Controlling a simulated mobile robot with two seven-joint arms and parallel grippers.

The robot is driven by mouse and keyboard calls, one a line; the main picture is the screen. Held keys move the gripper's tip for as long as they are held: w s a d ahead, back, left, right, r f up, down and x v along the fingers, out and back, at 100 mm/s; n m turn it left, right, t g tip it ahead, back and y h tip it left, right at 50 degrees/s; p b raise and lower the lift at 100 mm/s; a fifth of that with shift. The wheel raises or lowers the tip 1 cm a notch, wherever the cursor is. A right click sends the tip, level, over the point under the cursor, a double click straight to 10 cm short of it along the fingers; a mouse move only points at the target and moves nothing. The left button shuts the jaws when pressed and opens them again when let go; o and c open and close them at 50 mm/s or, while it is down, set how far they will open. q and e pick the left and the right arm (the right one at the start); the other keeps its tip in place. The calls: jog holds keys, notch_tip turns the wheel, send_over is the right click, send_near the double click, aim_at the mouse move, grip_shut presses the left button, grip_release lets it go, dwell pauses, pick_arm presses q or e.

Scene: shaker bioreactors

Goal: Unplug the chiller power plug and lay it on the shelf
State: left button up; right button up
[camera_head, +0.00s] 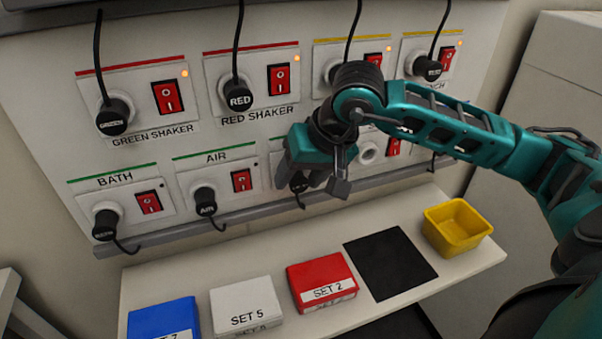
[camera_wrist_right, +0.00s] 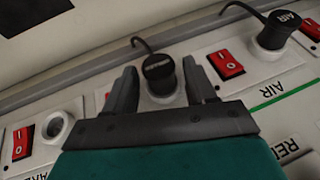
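In the head view this plug (camera_head: 298,184) is mostly hidden by my right gripper (camera_head: 316,182). In the right wrist view my right gripper (camera_wrist_right: 160,75) is open, with one finger on each side of the plug and visible gaps between. The white shelf (camera_head: 255,262) stands below the panel. My left gripper is not in view.
The AIR plug (camera_head: 205,201) and BATH plug (camera_head: 105,224) are plugged in to the left. An empty socket (camera_head: 368,153) is to the right. The shelf carries blue (camera_head: 162,317), white (camera_head: 243,300) and red boxes (camera_head: 320,277), a bare black mat (camera_head: 390,264) and a yellow bin (camera_head: 456,228).

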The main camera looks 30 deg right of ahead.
jog(key=c, duration=0.9)
jog(key=shift+c, duration=0.2)
jog(key=shift+s, duration=0.15)
jog(key=shift+s+a+b, duration=0.15)
jog(key=shift+s+b, duration=0.3)
jog(key=shift+s, duration=0.05)
jog(key=shift+s, duration=0.15)
jog(key=shift+s+a+b, duration=0.1)
jog(key=shift+s+b, duration=0.25)
jog(key=shift+s, duration=0.15)
jog(key=shift+s, duration=0.1)
